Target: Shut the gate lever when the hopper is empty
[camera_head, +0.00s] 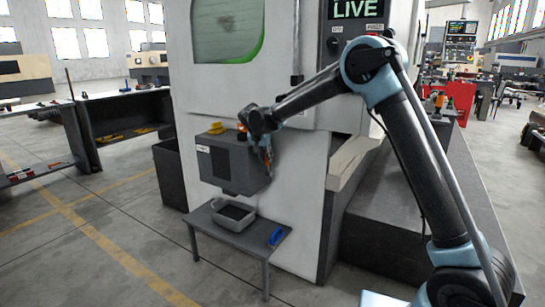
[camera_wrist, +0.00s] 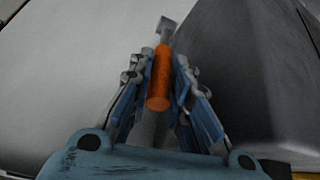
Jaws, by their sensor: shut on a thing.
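The gate lever shows in the wrist view as a bright orange handle (camera_wrist: 159,82) with a grey metal end beyond it. My gripper (camera_wrist: 157,68) has a finger on each side of the handle and is shut on it. In the head view my gripper (camera_head: 265,152) is at the right side of a dark grey box (camera_head: 227,163), which looks like the hopper, on the white machine's front. The inside of the box is hidden, so I cannot tell whether it is empty. A grey tray (camera_head: 233,224) with dark contents stands below it.
The tray sits on a small grey table (camera_head: 207,222) with a blue object (camera_head: 276,236) at its right. A yellow piece (camera_head: 216,128) is on top of the box. A dark bin (camera_head: 170,172) stands left of the machine. Open floor lies to the left.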

